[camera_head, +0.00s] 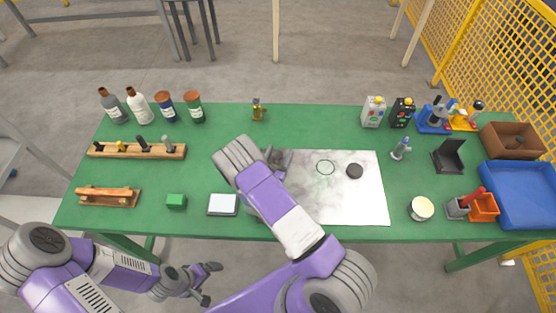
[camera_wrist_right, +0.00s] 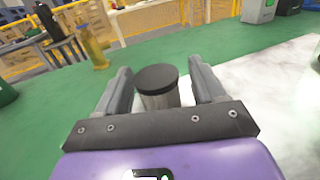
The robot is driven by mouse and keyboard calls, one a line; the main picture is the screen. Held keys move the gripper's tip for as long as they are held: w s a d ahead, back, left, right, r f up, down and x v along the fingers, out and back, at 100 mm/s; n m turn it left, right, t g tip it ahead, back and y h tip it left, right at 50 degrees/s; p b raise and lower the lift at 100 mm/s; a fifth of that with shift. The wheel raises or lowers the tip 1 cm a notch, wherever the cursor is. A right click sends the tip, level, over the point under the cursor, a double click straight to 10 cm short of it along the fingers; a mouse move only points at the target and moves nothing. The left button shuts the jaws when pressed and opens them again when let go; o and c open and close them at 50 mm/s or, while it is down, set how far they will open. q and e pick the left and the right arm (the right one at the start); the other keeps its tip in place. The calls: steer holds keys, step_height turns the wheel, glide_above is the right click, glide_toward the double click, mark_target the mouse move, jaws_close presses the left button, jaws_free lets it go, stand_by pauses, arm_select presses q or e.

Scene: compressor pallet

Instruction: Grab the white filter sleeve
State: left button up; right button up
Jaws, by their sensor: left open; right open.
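A short upright cylinder with a black top and a pale grey-white side (camera_wrist_right: 159,88) stands between my right gripper's fingers in the right wrist view. It looks like the filter sleeve, but I cannot be sure. My right gripper (camera_head: 280,158) is open around it, at the left edge of the white marbled mat (camera_head: 365,205). Gaps show between the cylinder and both fingers. In the head view my right arm and gripper mostly hide this spot. My left gripper (camera_head: 207,284) is open and empty, low in front of the green table.
A brass part (camera_head: 258,109) stands behind my right gripper. Bottles and a wooden rack (camera_head: 137,151) stand left; a blue tray (camera_head: 524,195) is right.

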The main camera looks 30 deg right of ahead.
steer(key=shift+w+d, duration=0.15)
steer(key=shift+d, duration=0.05)
steer(key=c, duration=1)
